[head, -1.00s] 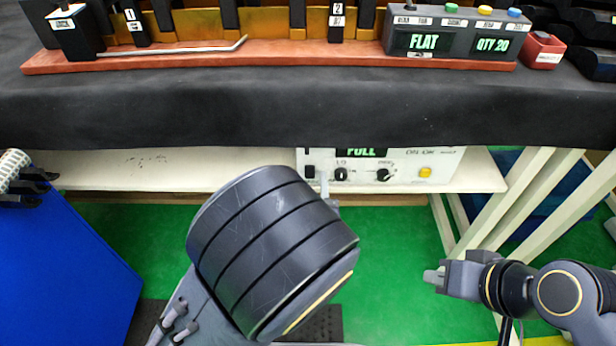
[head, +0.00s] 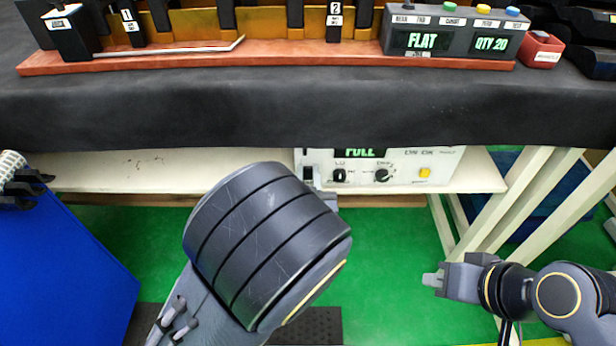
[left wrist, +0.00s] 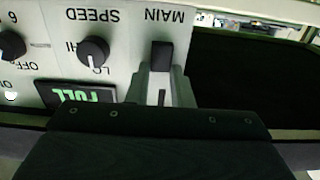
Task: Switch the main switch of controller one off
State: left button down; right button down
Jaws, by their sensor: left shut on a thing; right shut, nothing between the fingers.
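The controller (head: 440,166) is a white box under the bench with a green FULL display, knobs and a yellow button. Its black main switch (head: 308,173) is at its left end. In the left wrist view the panel is upside down, with the main switch (left wrist: 161,57) beside the word MAIN. My left gripper (left wrist: 162,86) has its pale fingers at the switch, closed on it as far as I can see; the contact is partly hidden. In the head view my left forearm covers most of that gripper. My right gripper (head: 432,280) is shut and empty, off to the right.
A pale shelf (head: 150,172) carries the controller below the black bench edge (head: 250,115). On the bench top are a red tray and a grey box (head: 455,36) with FLAT and QTY 20 displays. A blue panel (head: 60,260) stands at left; slanted white legs (head: 510,205) at right.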

pick_arm(q)
jog(key=t+b, duration=0.1)
jog(key=b, duration=0.3)
jog(key=f+t+b, duration=0.1)
jog(key=t+b, duration=0.1)
jog(key=b, duration=0.1)
jog(key=shift+s+f+b, duration=0.15)
jog(key=shift+f+b, duration=0.15)
jog(key=shift+b, duration=0.05)
jog(key=shift+r+t+b, duration=0.2)
jog(key=shift+t+b, duration=0.1)
jog(key=shift+b, duration=0.05)
jog(key=shift+r, duration=0.1)
jog(key=c, duration=1.3)
grip_release()
jog(key=p+v, duration=0.1)
jog(key=v, duration=0.7)
